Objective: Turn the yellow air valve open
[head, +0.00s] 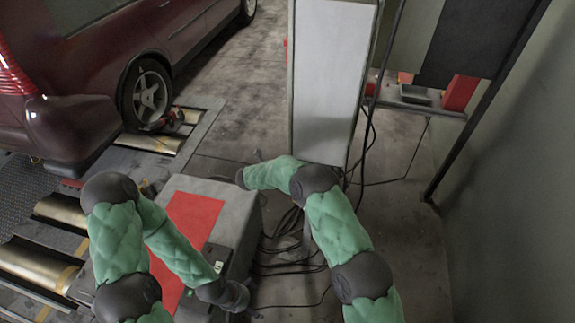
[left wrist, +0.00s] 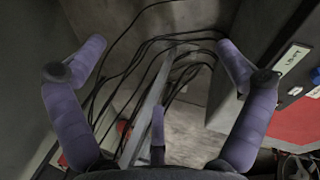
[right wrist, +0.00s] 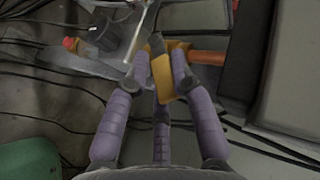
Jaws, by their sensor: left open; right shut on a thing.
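The yellow air valve (right wrist: 163,78) shows in the right wrist view, with its flat yellow handle between the fingers of my right gripper (right wrist: 158,66). The gripper is shut on it. An orange pipe (right wrist: 206,57) runs to the right from beside the valve. In the left wrist view my left gripper (left wrist: 160,45) is open and empty, its fingers wide apart above cables and floor. In the head view my left wrist end (head: 236,296) is beside the grey box. The valve and the right fingers are hidden in the head view.
A grey box with a red top (head: 192,215) stands between my arms. A tall white cabinet (head: 328,85) stands behind it. Black cables (head: 290,245) lie on the floor. A dark red car (head: 105,60) stands at the left beside metal rollers (head: 38,268). A wall closes the right side.

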